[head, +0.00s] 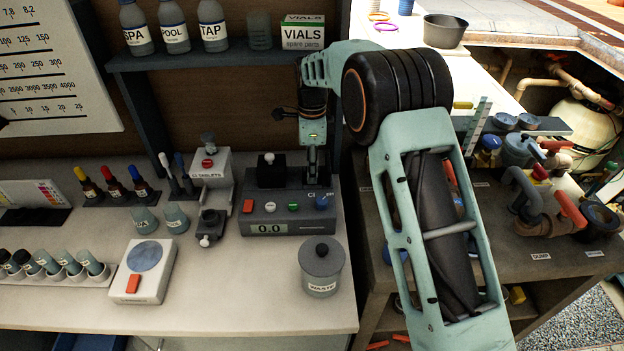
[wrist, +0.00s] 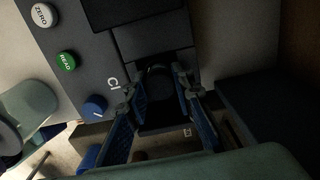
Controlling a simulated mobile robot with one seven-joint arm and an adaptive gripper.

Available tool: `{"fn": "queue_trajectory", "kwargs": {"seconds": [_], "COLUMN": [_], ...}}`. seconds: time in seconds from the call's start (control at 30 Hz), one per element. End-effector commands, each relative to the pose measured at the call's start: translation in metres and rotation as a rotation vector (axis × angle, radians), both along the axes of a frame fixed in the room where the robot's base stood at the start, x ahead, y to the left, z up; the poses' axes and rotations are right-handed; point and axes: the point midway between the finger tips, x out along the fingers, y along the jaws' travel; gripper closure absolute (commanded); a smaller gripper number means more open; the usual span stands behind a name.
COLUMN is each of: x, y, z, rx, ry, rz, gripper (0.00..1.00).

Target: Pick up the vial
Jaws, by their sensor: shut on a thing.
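My gripper (head: 313,165) points down at the right end of the grey Cl meter (head: 258,222), whose display reads 0.0. In the wrist view my gripper (wrist: 163,110) has its blue-padded fingers on either side of a dark round-topped thing (wrist: 158,78). It looks like the vial's dark cap, but deep shadow hides its body. The fingers are shut on it, at the edge of the meter (wrist: 95,45). Other vials lie tilted in a rack (head: 55,278) at the left. Two clear cups (head: 144,220) (head: 176,219) stand behind the scale.
A lidded waste jar (head: 322,268) stands in front of the meter. A white scale (head: 145,270) and the CL tablets dispenser (head: 208,168) are to its left. A shelf (head: 200,58) with bottles and a VIALS box (head: 302,32) hangs above.

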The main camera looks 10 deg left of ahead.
Motion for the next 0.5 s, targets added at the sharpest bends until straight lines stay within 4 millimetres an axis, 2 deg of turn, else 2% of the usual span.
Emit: {"fn": "queue_trajectory", "kwargs": {"seconds": [0.27, 0.5], "x": [0.000, 0.001], "y": [0.000, 0.001], "z": [0.005, 0.033], "rx": [0.001, 0.002], "ry": [-0.002, -0.005], "rz": [0.000, 0.000], "gripper": [1.00, 1.00]}}
